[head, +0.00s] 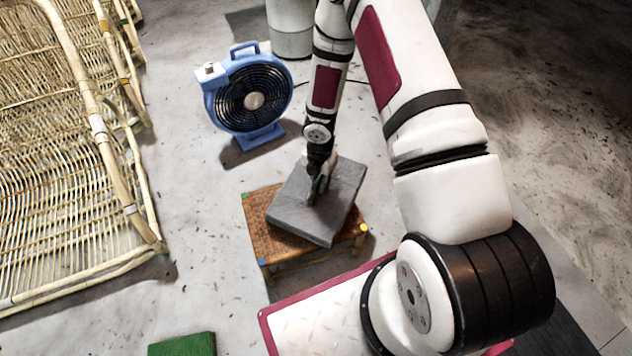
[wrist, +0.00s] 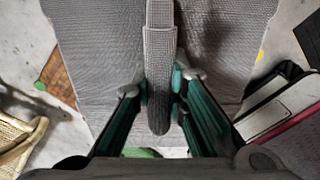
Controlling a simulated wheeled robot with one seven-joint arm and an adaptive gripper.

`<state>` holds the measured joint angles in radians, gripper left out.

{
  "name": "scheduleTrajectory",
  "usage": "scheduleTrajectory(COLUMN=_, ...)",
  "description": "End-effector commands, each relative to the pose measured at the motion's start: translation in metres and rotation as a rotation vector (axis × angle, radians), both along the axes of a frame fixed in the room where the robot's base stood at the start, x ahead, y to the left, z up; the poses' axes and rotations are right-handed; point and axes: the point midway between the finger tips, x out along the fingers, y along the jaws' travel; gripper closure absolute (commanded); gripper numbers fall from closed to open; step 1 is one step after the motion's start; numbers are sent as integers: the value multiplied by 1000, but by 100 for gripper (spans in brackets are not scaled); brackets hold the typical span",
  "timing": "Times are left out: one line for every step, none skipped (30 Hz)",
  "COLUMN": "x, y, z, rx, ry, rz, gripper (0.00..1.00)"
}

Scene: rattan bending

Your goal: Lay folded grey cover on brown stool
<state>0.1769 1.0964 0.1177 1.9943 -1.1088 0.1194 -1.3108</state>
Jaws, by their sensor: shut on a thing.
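The folded grey cover (head: 335,212) is a thick flat slab over the brown woven stool (head: 262,235), turned at an angle to it and shifted to the right. I cannot tell whether the cover touches the stool top. My gripper (head: 316,188) is above the cover's middle. In the wrist view, my gripper (wrist: 160,88) is shut on a raised grey strap of the cover (wrist: 100,50). A strip of the stool (wrist: 60,78) shows at the left there; the rest is hidden under the cover. Green, blue and yellow marks show at the stool's visible corners.
A blue fan (head: 252,98) stands on the floor behind the stool. Rattan frames (head: 75,150) fill the left side. A green block (head: 182,345) lies at the bottom. A grey cylindrical container (head: 290,28) stands at the back. The floor left of the stool is clear.

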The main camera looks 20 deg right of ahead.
Motion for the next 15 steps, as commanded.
scheduleTrajectory(x=6, y=0, z=-2, rx=1, ry=-2, rz=-3, gripper=100)
scheduleTrajectory(x=8, y=1, z=-2, rx=2, ry=-1, rz=-1, gripper=100)
scheduleTrajectory(x=10, y=1, z=-2, rx=2, ry=-1, rz=-1, gripper=100)
scheduleTrajectory(x=12, y=1, z=-2, rx=1, ry=-1, rz=-1, gripper=100)
scheduleTrajectory(x=13, y=1, z=-2, rx=1, ry=-1, rz=-1, gripper=100)
scheduleTrajectory(x=14, y=1, z=-2, rx=1, ry=-1, rz=0, gripper=100)
scheduleTrajectory(x=15, y=1, z=-2, rx=2, ry=-1, rz=0, gripper=100)
scheduleTrajectory(x=17, y=1, z=-2, rx=2, ry=-1, rz=-1, gripper=100)
scheduleTrajectory(x=19, y=0, z=-2, rx=1, ry=0, rz=-3, gripper=100)
scheduleTrajectory(x=21, y=1, z=-3, rx=3, ry=0, rz=-3, gripper=100)
scheduleTrajectory(x=20, y=1, z=-9, rx=1, ry=1, rz=0, gripper=100)
scheduleTrajectory(x=20, y=1, z=-16, rx=1, ry=2, rz=0, gripper=100)
scheduleTrajectory(x=19, y=1, z=-21, rx=0, ry=3, rz=1, gripper=100)
scheduleTrajectory(x=19, y=1, z=-26, rx=0, ry=3, rz=1, gripper=100)
scheduleTrajectory(x=20, y=1, z=-31, rx=1, ry=2, rz=1, gripper=100)
